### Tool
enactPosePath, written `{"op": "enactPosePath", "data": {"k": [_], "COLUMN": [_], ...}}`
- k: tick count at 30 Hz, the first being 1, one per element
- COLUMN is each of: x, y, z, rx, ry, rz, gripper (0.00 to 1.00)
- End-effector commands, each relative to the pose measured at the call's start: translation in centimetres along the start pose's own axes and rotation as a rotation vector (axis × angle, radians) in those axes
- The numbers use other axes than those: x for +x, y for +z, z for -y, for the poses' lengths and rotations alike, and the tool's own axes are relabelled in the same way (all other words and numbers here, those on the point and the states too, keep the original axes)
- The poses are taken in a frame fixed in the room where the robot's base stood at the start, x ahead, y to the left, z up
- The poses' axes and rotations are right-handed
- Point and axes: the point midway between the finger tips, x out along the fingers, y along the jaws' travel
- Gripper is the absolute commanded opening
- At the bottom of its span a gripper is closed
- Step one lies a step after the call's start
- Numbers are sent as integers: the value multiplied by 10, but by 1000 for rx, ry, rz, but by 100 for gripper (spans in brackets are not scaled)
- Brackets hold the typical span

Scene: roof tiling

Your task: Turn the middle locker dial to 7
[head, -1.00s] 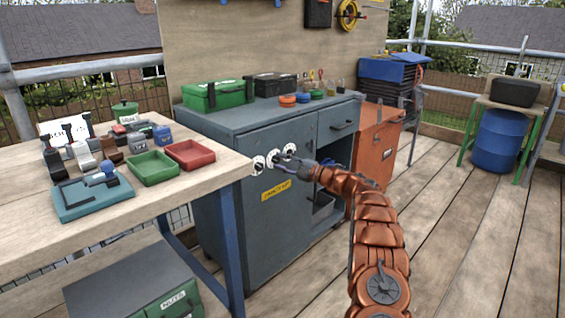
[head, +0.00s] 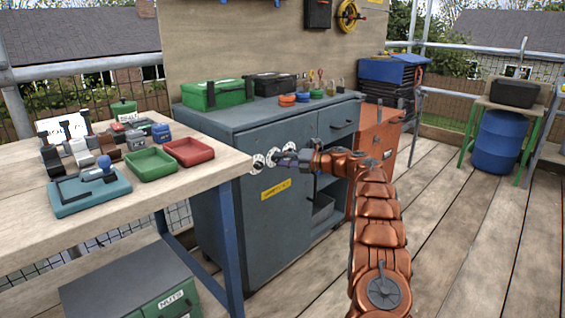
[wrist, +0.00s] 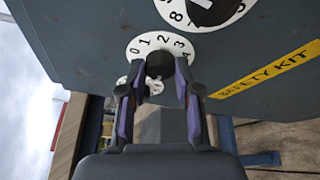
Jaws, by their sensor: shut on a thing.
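The grey locker (head: 265,230) has a row of white numbered dials with black knobs on its door. In the wrist view the middle dial (wrist: 134,47) shows 0, 1, 2, 3 and 4 along its visible edge; its lower part is hidden. My gripper (wrist: 160,76) is shut on the middle dial's black knob (wrist: 160,64), one finger on each side. The knob's pointer is hidden, so I cannot tell its number. Another dial (wrist: 226,16) is cut off at the top of the wrist view. A third dial (wrist: 156,87) shows partly between the fingers. In the head view my gripper (head: 288,158) reaches the dials from the right.
A yellow "SAFETY KIT" label (wrist: 265,70) is on the door beside the dials. A wooden workbench (head: 110,225) with trays and small boxes stands close at the left. An orange cabinet (head: 376,140) is to the right of the locker.

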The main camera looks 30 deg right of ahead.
Motion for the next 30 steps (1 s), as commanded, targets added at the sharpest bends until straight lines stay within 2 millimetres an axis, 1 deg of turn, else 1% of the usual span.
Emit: {"op": "enactPosePath", "data": {"k": [17, 18, 24, 25, 30], "x": [1, 1, 1, 1, 0], "y": [-2, -2, -1, -1, -1], "z": [0, 0, 0, 0, 0], "rx": [-28, -28, -28, -28, -28], "ry": [-12, -12, -12, -12, -12], "rz": [-6, -6, -4, -4, -3], "gripper": [0, 35, 56, 57, 57]}}
